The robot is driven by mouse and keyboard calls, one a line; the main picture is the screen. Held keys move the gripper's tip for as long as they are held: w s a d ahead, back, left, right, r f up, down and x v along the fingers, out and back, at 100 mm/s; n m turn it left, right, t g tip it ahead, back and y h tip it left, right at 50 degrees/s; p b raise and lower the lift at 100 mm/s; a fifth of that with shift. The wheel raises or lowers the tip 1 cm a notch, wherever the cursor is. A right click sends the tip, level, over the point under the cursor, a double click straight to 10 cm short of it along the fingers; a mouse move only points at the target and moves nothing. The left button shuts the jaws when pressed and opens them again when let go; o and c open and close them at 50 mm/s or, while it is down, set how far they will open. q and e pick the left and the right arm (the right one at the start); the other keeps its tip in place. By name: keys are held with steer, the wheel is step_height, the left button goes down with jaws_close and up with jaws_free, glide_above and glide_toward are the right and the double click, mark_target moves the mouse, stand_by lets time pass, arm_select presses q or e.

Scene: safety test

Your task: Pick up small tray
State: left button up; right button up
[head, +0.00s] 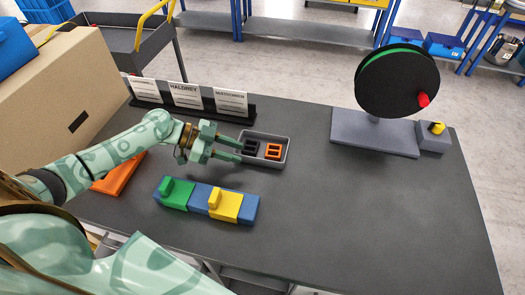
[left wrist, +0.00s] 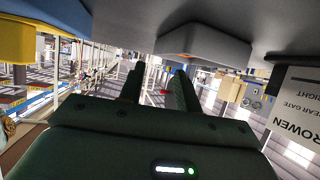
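The small grey tray (head: 286,154) sits on the dark table in the head view, holding a black piece (head: 251,147) and an orange piece (head: 273,151). My left gripper (head: 240,150) is at the tray's left end, its fingers pointing right and spread apart. In the left wrist view the open fingers (left wrist: 159,78) show with nothing between them. The tray (left wrist: 215,45) also shows there, upside down near the top. I cannot tell whether the fingers touch it. My right gripper is out of view.
A blue base (head: 199,198) with green and yellow blocks lies just in front. Sign cards (head: 187,95) stand in a dark holder behind. An orange piece (head: 118,173) lies under my left arm. A reel stand (head: 375,134) is at the right; table between is clear.

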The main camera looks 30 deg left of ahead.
mark_target(254, 158)
arm_select(q)
steer(key=x, duration=0.6)
steer(key=shift+w+d+f, duration=0.1)
steer(key=shift+w, duration=0.15)
jaws_close()
